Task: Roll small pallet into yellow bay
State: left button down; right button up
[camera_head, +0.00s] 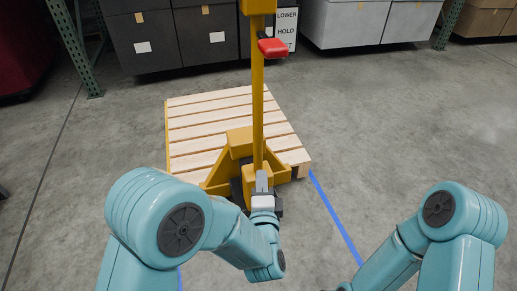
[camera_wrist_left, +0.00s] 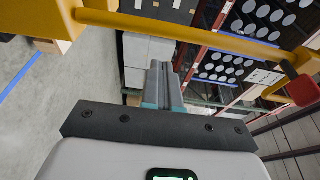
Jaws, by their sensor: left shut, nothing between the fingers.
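The small wooden pallet (camera_head: 205,122) lies flat on the floor ahead of me in the head view. A yellow pallet jack (camera_head: 240,143) stands at its near edge, with an upright yellow mast and a red lever (camera_head: 272,48) near the top. My left gripper (camera_head: 262,181) is shut and empty, low in front of the mast; contact cannot be told. No yellow bay is clearly visible.
Dark totes (camera_head: 142,46) stand behind the pallet at left, and pale totes (camera_head: 365,22) at back right. A sign (camera_head: 286,28) reads LOWER and HOLD. A blue floor line (camera_head: 335,215) runs right of the jack. The floor at right is clear.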

aim_at(259, 137)
pick_arm(q)
jog(key=w+b, duration=0.1)
jog(key=w, duration=0.3)
jog(key=w+b, duration=0.1)
jog(key=w, duration=0.3)
jog(key=w+a+b, duration=0.1)
jog(key=w, duration=0.3)
jog(key=shift+w+f+b, duration=0.1)
jog(key=shift+w+b, duration=0.1)
jog(key=shift+b, duration=0.15)
jog(key=shift+w, duration=0.5)
pick_arm(e)
jog(key=shift+t, duration=0.3)
jog(key=f, duration=0.1)
jog(key=w+f, duration=0.1)
jog(key=f, duration=0.2)
jog(key=shift+w+d, duration=0.35)
jog(key=shift+r, duration=0.1)
